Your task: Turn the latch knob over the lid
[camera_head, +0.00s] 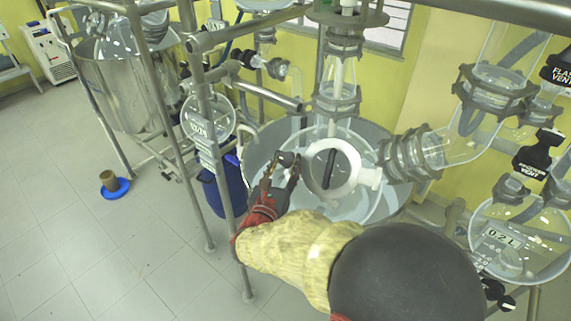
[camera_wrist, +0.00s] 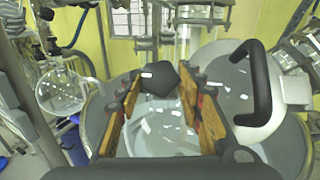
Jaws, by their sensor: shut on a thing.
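The lid (camera_head: 347,172) is a round white cover with a dark bar handle (camera_head: 329,168) on top of the glass reactor. In the wrist view the black handle (camera_wrist: 262,80) arches at the right over the white lid (camera_wrist: 292,92). The latch knob (camera_wrist: 160,82) is a dark faceted knob beside the lid, and it also shows small in the head view (camera_head: 287,158). My gripper (camera_head: 285,170) is at the lid's left edge. In the wrist view its two fingers (camera_wrist: 161,92) stand on either side of the knob and are shut on it.
The reactor vessel's wide grey rim (camera_head: 385,133) surrounds the lid. A metal frame post (camera_head: 213,150) stands close left of my gripper. Glass fittings (camera_head: 418,150) crowd the right. A round glass flask (camera_wrist: 62,90) hangs at the left. Open tiled floor lies at the lower left.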

